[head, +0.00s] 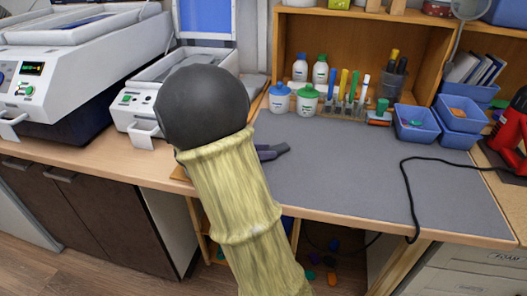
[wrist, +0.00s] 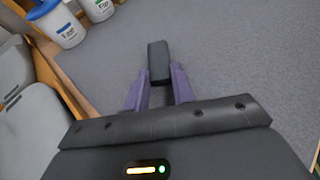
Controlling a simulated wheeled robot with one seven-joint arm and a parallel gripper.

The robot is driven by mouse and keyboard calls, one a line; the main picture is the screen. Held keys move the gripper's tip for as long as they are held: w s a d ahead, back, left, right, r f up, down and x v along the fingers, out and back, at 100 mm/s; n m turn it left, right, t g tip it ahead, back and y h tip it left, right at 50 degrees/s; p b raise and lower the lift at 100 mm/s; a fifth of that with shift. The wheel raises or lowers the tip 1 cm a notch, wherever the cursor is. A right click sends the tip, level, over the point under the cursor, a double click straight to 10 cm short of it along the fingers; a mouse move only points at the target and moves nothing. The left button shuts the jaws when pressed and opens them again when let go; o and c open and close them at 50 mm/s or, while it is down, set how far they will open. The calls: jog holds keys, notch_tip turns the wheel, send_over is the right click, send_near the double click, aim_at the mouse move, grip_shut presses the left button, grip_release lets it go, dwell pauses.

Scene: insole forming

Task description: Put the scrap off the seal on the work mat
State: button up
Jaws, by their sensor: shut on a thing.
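My gripper (wrist: 158,82) has two purple fingers closed on a small dark grey block, which I take to be the scrap (wrist: 158,60). The block sticks out past the fingertips over the grey work mat (wrist: 235,55). I cannot tell whether it touches the mat. In the head view, part of my gripper (head: 272,152) shows beside my arm, over the left edge of the mat (head: 340,180). The scrap is not clearly distinguishable there. The seal is not clearly visible; my arm covers part of the small white press (head: 145,100) with its lid raised.
A blue-lidded tub (head: 279,97) and a green-lidded tub (head: 307,100) stand at the mat's back left. Pens and bottles stand behind. Blue bins (head: 416,123) are at the back right. A black cable (head: 408,190) crosses the right side. The mat's middle is clear.

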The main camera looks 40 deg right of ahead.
jog(key=o, duration=0.9)
jog(key=shift+f, duration=0.1)
jog(key=shift+o, duration=0.2)
jog(key=shift+a+r, duration=0.1)
jog(key=shift+r, duration=0.15)
jog(key=shift+a+r, duration=0.15)
jog(key=shift+a, duration=0.2)
jog(key=p+v, duration=0.2)
jog(key=v, duration=0.9)
